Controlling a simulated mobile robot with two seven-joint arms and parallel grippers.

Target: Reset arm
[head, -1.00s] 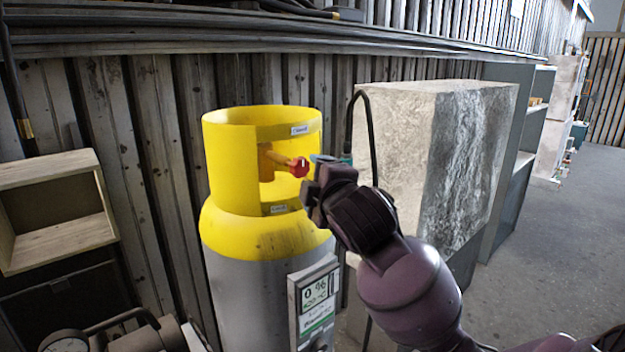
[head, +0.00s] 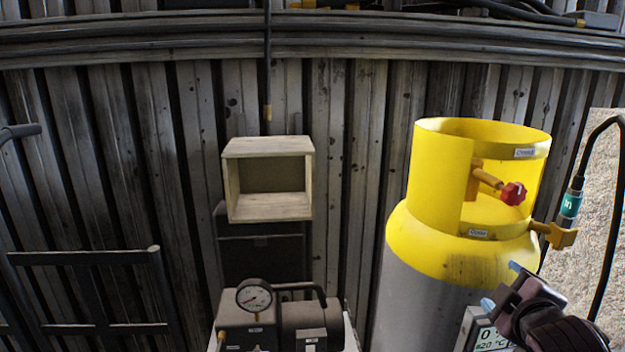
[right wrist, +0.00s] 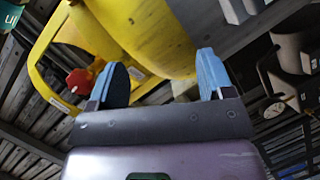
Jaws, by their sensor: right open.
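My right gripper (head: 502,287) is at the lower right of the head view, in front of the yellow-topped gas cylinder (head: 455,245). In the right wrist view the two blue fingertips of the right gripper (right wrist: 163,80) stand wide apart with nothing between them. The cylinder's yellow collar (right wrist: 155,35) shows beyond the fingers. A red valve knob (head: 513,193) sits inside the collar; it also shows in the right wrist view (right wrist: 79,82), left of the left finger. My left gripper is not in view.
A black hose with a teal fitting (head: 570,204) hangs right of the cylinder, near a yellow valve handle (head: 560,236). A pump with a gauge (head: 254,296) stands lower left of the cylinder. An empty wooden box (head: 268,145) is on the ribbed wall.

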